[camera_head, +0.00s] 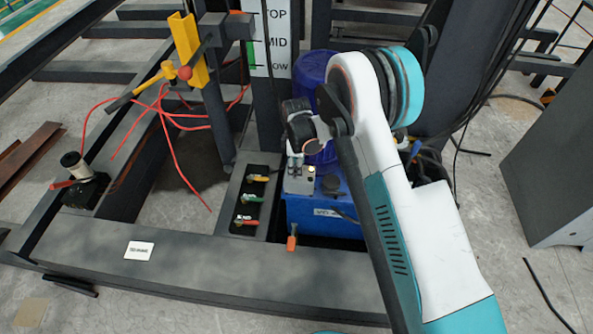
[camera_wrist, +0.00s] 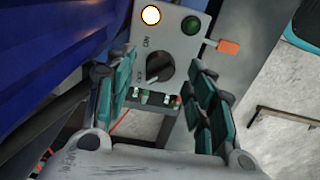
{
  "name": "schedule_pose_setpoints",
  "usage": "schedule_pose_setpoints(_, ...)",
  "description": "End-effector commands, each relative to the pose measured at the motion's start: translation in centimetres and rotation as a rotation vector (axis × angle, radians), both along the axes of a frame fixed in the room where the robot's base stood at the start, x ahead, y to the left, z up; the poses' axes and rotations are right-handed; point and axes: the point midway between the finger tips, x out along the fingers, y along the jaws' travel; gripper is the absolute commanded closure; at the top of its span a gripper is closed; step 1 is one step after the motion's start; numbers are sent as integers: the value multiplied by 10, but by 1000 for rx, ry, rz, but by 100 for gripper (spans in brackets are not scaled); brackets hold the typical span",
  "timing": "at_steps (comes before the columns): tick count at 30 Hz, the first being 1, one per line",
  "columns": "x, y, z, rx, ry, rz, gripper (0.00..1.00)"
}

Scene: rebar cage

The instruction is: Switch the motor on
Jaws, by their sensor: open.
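The grey switch box (camera_head: 299,181) stands on the blue unit in the head view. In the wrist view its panel (camera_wrist: 176,45) carries a black rotary knob (camera_wrist: 160,67) with ON and OFF marks on its left. The knob's pale mark seems to point to the lower left, near OFF. A lit whitish lamp (camera_wrist: 151,15) and a dark green lamp (camera_wrist: 191,25) sit above the knob. My gripper (camera_wrist: 163,92) is open, its fingers left and right of the knob in the picture; contact cannot be judged. In the head view my gripper (camera_head: 304,140) is just above the box.
An orange-handled lever (camera_wrist: 228,46) sticks out right of the panel. The blue unit (camera_head: 325,217) and a blue drum (camera_head: 313,72) are close to my arm. Several coloured valve levers (camera_head: 248,200) lie left of the box. A grey cabinet (camera_head: 553,150) stands at right.

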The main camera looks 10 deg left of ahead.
Motion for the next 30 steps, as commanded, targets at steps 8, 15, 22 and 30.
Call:
schedule_pose_setpoints(8, 0, 0, -16, 0, 0, 0, 51)
schedule_pose_setpoints(15, 0, 0, -15, 0, 0, 0, 55)
schedule_pose_setpoints(22, 0, 0, -15, 0, 0, 0, 96)
schedule_pose_setpoints(30, 0, 0, -15, 0, 0, -16, 96)
